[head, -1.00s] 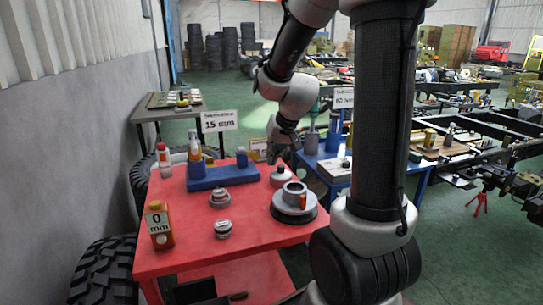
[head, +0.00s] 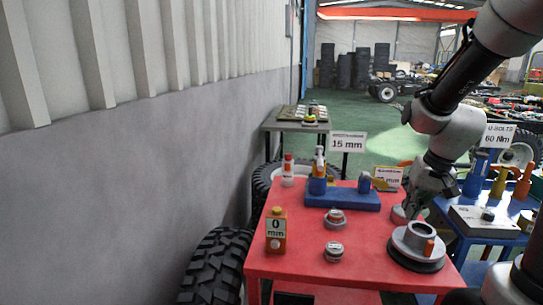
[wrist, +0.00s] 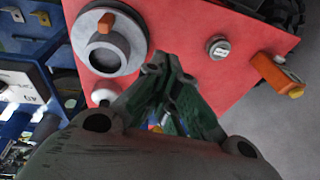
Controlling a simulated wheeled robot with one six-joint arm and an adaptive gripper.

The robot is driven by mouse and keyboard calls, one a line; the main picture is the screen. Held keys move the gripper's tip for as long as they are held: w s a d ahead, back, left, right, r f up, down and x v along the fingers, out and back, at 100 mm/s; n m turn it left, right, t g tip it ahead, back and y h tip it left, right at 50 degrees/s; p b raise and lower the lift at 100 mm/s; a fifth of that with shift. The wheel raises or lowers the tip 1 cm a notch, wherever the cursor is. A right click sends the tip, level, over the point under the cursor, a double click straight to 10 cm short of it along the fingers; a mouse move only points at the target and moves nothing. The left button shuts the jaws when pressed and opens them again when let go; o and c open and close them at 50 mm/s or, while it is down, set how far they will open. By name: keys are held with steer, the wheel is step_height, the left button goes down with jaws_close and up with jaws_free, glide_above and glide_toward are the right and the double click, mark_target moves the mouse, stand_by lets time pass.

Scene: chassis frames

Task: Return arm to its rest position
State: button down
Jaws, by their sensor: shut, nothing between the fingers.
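My gripper (head: 418,208) hangs at the lower end of my arm, over the right side of the red table (head: 330,262) in the head view. Its fingers are shut with nothing between them. In the wrist view my gripper (wrist: 160,62) points across the red tabletop, with its fingertips together. The grey flanged hub (head: 416,246) with an orange block lies just in front of it in the head view. The hub also shows in the wrist view (wrist: 120,58), left of the fingertips.
A blue table (head: 480,235) stands at right. Tyres (head: 215,265) and a grey wall (head: 140,215) are at left.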

steer(key=s+a+r+n, duration=0.1)
steer(key=s+r, duration=0.4)
steer(key=s, duration=0.3)
steer(key=s+r+n+t+h, duration=0.1)
steer(key=s+r, duration=0.5)
steer(key=s, duration=0.2)
steer(key=shift+s+a+n, duration=0.2)
steer(key=shift+a+n, duration=0.15)
steer(key=shift+n, duration=0.05)
